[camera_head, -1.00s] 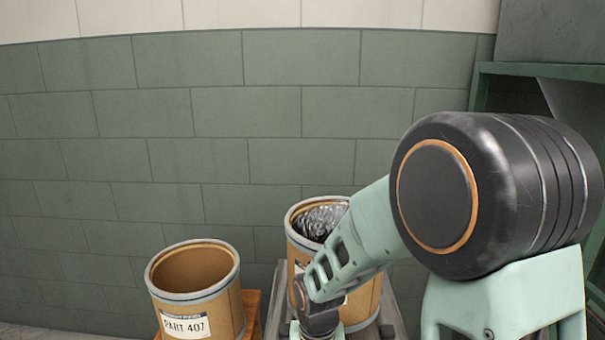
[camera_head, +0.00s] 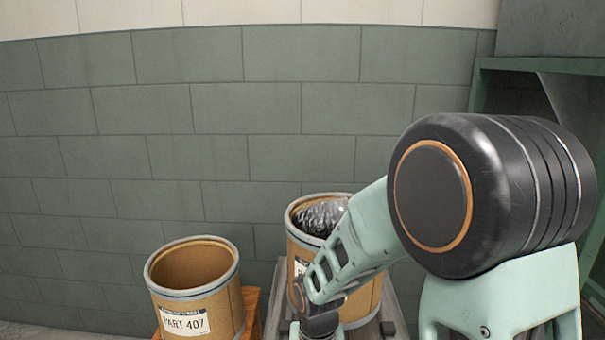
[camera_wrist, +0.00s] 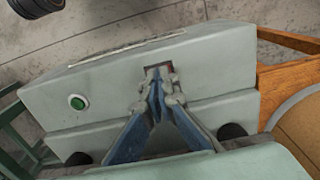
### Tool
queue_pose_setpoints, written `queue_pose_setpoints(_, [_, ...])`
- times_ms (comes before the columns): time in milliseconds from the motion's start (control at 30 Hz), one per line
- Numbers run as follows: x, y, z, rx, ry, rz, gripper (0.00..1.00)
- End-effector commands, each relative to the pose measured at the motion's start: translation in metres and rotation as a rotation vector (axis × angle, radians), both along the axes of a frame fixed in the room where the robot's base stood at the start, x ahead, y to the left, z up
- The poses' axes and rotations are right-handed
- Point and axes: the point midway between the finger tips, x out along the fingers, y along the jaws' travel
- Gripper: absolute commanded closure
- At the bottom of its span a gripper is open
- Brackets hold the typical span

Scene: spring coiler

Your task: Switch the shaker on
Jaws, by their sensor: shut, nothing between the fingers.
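In the wrist view a grey-green housing (camera_wrist: 100,82) fills the middle. A green button with a pale ring (camera_wrist: 77,101) is on its left part. In the head view my arm hides the gripper's tips. A brown drum holding shiny metal pieces (camera_head: 364,303) stands on a grey base (camera_head: 275,305), partly behind my arm.
An open, seemingly empty brown drum labelled PART 407 (camera_head: 229,308) stands to the left on an orange wooden support (camera_head: 251,304). A green frame (camera_head: 490,68) stands at the right. A tiled wall (camera_head: 200,110) closes off the back. Dark knobs (camera_wrist: 232,131) sit low on the housing.

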Motion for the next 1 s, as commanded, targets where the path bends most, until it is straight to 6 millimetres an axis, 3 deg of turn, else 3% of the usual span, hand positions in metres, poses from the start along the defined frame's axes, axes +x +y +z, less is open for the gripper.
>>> queue_pose_setpoints(433, [0.0, 0.0, -0.001, 0.0, 0.0, 0.0, 1.0])
queue_pose_setpoints(1000, [0.0, 0.0, 0.045, 0.0, -0.001, -0.001, 1.0])
